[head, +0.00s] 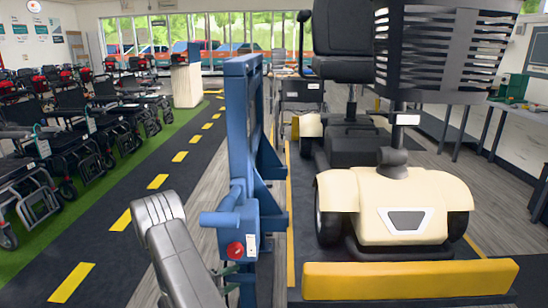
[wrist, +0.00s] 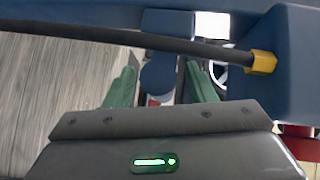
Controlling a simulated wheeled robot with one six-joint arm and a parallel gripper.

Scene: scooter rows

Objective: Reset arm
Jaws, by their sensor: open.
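My gripper (wrist: 160,74) is open in the wrist view, its two green fingers spread apart. A blue rounded part (wrist: 158,80) shows between the fingers; I cannot tell whether they touch it. In the head view my grey arm rises from the bottom edge, and the green fingers show small and partly hidden beside it, below the blue box (head: 238,222). This box is on an upright blue frame (head: 240,120) and has a red round knob (head: 235,249) and a blue handle (head: 218,219) pointing left.
A black hose with a yellow fitting (wrist: 262,61) crosses close above the fingers. A cream scooter (head: 400,200) stands right of the frame behind a yellow bumper bar (head: 410,279). Wheelchairs (head: 75,135) line the left. The dark lane (head: 130,200) with yellow dashes is clear.

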